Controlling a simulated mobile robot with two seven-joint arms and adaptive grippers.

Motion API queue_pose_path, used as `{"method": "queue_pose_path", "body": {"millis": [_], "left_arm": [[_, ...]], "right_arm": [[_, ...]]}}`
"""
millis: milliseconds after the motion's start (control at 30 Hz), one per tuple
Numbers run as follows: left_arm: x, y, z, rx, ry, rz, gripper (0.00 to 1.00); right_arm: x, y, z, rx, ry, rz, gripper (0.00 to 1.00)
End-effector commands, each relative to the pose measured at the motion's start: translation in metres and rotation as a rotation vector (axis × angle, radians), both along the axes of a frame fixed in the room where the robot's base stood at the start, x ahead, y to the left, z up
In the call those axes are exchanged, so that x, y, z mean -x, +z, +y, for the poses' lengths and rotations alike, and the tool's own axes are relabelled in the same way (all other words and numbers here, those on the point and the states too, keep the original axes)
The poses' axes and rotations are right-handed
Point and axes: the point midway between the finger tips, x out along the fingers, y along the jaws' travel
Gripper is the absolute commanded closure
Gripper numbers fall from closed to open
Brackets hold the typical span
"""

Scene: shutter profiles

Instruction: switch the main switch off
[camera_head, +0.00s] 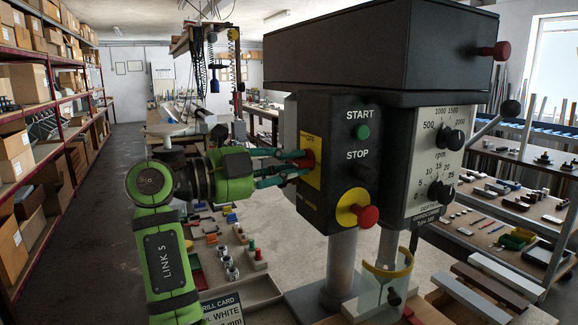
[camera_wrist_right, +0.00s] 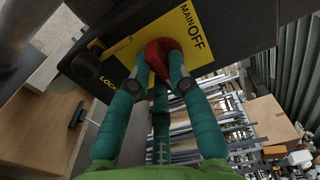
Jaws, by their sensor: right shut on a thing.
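The main switch is a red knob (camera_head: 307,157) on a yellow plate (camera_head: 311,178) on the left side of the drill press's black control box (camera_head: 338,205). My right gripper (camera_head: 298,165) reaches it from the left, its teal fingers shut on the knob. In the right wrist view the fingers (camera_wrist_right: 158,68) close around the red knob (camera_wrist_right: 160,50), hiding part of it. The knob's exact turn is hard to tell. My left gripper is not in view.
The box front carries a green START button (camera_head: 361,132), a dark STOP button (camera_head: 360,171) and a red mushroom button (camera_head: 367,215) on yellow. A clear guard (camera_head: 388,285) with a yellow rim stands below. Small parts and a tray (camera_head: 262,290) lie on the bench.

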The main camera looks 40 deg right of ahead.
Motion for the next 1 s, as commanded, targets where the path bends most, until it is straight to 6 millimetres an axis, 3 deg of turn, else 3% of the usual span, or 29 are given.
{"method": "queue_pose_path", "body": {"millis": [367, 1000], "left_arm": [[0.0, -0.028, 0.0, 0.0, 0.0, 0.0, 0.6], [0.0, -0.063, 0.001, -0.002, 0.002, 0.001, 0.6]], "right_arm": [[0.002, -0.004, 0.0, -0.064, -0.003, 0.203, 1.0], [0.004, 0.0, 0.001, -0.248, -0.004, 0.781, 1.0]]}}
